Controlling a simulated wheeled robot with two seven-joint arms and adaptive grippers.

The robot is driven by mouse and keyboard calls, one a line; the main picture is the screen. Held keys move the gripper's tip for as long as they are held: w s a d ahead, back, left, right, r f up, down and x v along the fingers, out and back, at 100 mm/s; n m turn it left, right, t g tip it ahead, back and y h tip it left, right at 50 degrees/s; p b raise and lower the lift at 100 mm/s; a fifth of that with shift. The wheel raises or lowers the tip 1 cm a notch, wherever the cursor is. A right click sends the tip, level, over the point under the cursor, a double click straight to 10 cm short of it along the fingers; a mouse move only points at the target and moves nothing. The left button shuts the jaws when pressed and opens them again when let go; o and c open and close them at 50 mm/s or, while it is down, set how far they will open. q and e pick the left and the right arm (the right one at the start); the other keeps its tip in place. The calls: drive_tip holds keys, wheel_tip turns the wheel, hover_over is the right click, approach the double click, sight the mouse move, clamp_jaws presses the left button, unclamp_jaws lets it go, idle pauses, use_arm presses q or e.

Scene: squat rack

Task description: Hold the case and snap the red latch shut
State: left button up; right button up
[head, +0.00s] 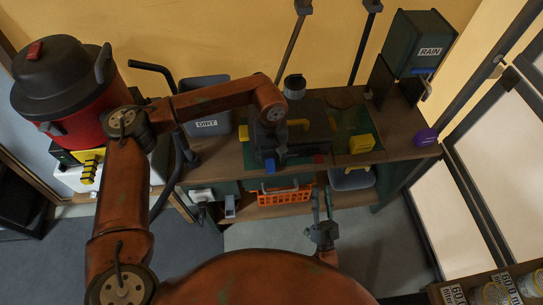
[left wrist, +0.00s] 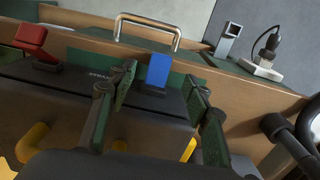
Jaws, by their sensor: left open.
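A dark case (head: 318,130) lies on the workbench, its front edge facing me. A red latch (head: 318,158) sits on its front edge; in the left wrist view the red latch (left wrist: 31,37) is at the upper left and stands up at a tilt. A blue latch (left wrist: 157,70) is on the same edge. My left gripper (head: 271,159) is over the case's left part, open, its fingers on either side of the blue latch in the left wrist view (left wrist: 161,82); contact cannot be told. My right gripper (head: 322,196) is in front of the bench, fingers apart, empty.
The wooden workbench (head: 228,162) has a DIRT bin (head: 207,123) at left and a yellow block (head: 361,144) and purple object (head: 426,137) at right. An orange basket (head: 283,195) is on the lower shelf. A red-black vacuum (head: 62,85) stands at left.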

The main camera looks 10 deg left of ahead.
sight(271, 168)
use_arm(q)
wheel_tip(271, 168, down, 8)
drive_tip(key=shift+r, duration=0.2)
idle(0.3)
clamp_jaws()
idle(0.5)
idle(0.8)
idle(0.8)
idle(1.8)
